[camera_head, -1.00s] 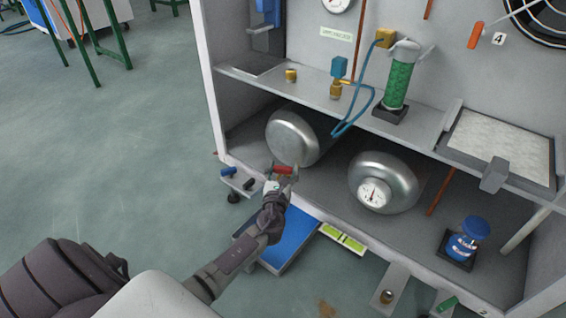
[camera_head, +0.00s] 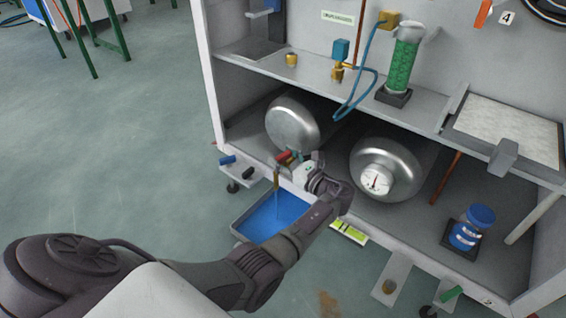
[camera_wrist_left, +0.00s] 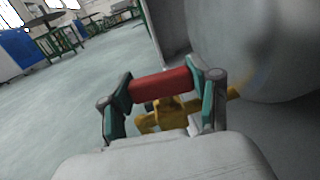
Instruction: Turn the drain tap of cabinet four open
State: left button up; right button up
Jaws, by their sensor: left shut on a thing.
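The drain tap's red handle (camera_head: 284,156) sits at the front edge of cabinet four (camera_head: 219,130), before the left silver tank. The handle also shows in the left wrist view (camera_wrist_left: 161,84), lying crosswise between my fingers, with the yellow brass tap body (camera_wrist_left: 170,108) behind it. My left gripper (camera_head: 291,160) is shut on this handle, its arm reaching from the right side of the tap. The brass spout (camera_head: 276,180) points down over a blue tray (camera_head: 243,226). A faint pale streak below the spout looks like liquid running into the tray. My right gripper is not in view.
Two silver tanks (camera_head: 292,122) (camera_head: 405,168) lie on the cabinet floor, the right one with a gauge. A blue-capped bottle (camera_head: 466,232) stands right. Green-floored space is free at left.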

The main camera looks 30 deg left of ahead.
pick_arm(q)
jog(key=shift+n+g+y+b, duration=0.3)
jog(key=shift+n+g+b, duration=0.7)
jog(key=shift+g, duration=0.6)
jog(key=o, duration=1.2)
jog(key=shift+c, duration=0.2)
jog(key=d, duration=1.2)
jog(key=shift+s, duration=0.4)
jog(key=shift+s, duration=0.1)
